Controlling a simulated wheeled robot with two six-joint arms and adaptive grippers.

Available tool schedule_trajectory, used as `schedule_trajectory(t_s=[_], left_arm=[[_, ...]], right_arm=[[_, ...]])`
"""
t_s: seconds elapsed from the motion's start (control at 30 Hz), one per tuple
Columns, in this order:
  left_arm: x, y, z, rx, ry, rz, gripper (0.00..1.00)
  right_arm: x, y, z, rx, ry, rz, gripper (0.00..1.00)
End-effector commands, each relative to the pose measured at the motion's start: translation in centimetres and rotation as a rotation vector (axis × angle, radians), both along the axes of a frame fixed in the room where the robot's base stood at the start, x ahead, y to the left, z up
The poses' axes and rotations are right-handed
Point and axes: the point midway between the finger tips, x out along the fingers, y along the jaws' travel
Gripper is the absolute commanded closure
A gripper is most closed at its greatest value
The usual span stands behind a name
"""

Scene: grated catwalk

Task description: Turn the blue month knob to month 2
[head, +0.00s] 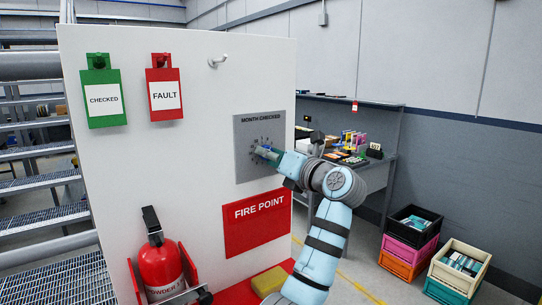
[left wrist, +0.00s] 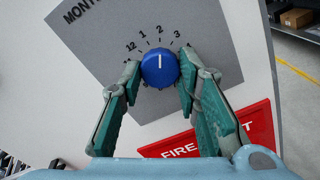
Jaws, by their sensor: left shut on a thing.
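The blue month knob (left wrist: 160,68) sits on a grey dial plate (left wrist: 97,45) with numbers around it, among them 12, 1, 2 and 3. Its white pointer line points up in the left wrist view, toward the 2. My left gripper (left wrist: 158,82) has one finger on each side of the knob and is shut on it. In the head view, the left gripper (head: 266,154) reaches the plate (head: 246,172) labelled MONTH CHECKED and mostly hides the knob. My right gripper is not in view.
The white board (head: 200,215) carries a green CHECKED tag (head: 103,115), a red FAULT tag (head: 164,112), an empty hook (head: 218,61) and a FIRE POINT sign (head: 257,235). A red extinguisher (head: 160,265) stands below. A shelf and crates (head: 410,232) are at right.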

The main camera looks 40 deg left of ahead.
Motion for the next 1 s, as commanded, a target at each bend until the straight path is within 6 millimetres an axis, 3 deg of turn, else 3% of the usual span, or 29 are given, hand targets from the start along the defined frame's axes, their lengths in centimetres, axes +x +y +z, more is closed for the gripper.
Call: schedule_trajectory(t_s=[0.03,0.07,0.2,0.57,0.9,1.0], left_arm=[[0.0,0.0,0.0,0.001,-0.001,-0.001,0.98],[0.0,0.0,0.0,0.001,-0.001,-0.001,0.69],[0.0,0.0,0.0,0.001,-0.001,0.000,0.50],[-0.2,-0.8,0.0,0.000,-0.001,-0.001,0.50],[-2.6,-9.1,-0.1,-0.002,-0.001,-0.005,0.50],[-3.1,-10.8,0.0,-0.001,-0.001,-0.003,0.50]], right_arm=[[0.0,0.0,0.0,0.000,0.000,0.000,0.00],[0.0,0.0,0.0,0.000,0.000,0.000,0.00],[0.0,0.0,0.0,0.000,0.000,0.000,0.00],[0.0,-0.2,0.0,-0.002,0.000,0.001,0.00],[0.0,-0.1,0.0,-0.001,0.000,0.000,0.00],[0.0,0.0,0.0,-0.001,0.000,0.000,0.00]])
